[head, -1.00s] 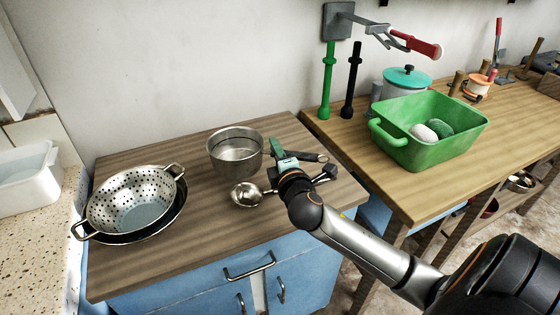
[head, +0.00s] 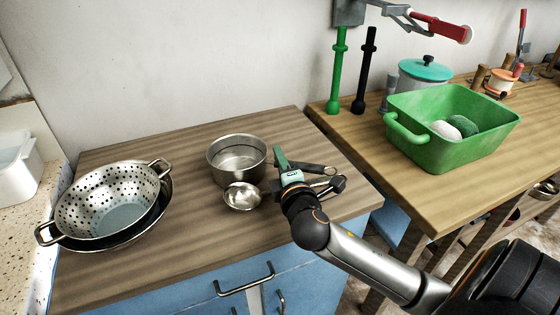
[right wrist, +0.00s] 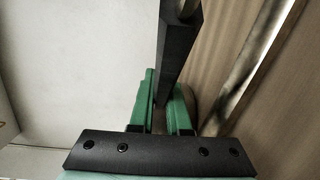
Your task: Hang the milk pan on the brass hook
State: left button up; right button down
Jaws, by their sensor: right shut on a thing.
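The milk pan (head: 237,170), a round steel pan with a dark handle pointing right, is at the back middle of the wooden cabinet top. My right gripper (head: 283,162) has its green fingers shut on this handle. The right wrist view shows the dark handle (right wrist: 177,50) between the green fingers (right wrist: 163,105). I cannot tell whether the pan is clear of the wood. A small steel ladle (head: 243,196) lies just in front of the pan, its handle passing close by the gripper. I do not see the brass hook. My left gripper is out of view.
A steel colander (head: 95,198) in a dark pan stands on the left of the cabinet top (head: 170,262). A green basin (head: 450,150) and a lidded pot (head: 424,72) stand on the right bench. Green (head: 338,75) and black (head: 366,70) upright posts stand at its back left.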

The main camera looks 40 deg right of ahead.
jog(key=shift+r, duration=0.1)
jog(key=c, duration=0.9)
grip_release()
jog(key=shift+f, duration=0.2)
jog(key=shift+r, duration=0.15)
jog(key=p+v, duration=0.1)
jog(key=v, duration=1)
jog(key=shift+s+a, duration=0.3)
jog(key=shift+s, duration=0.2)
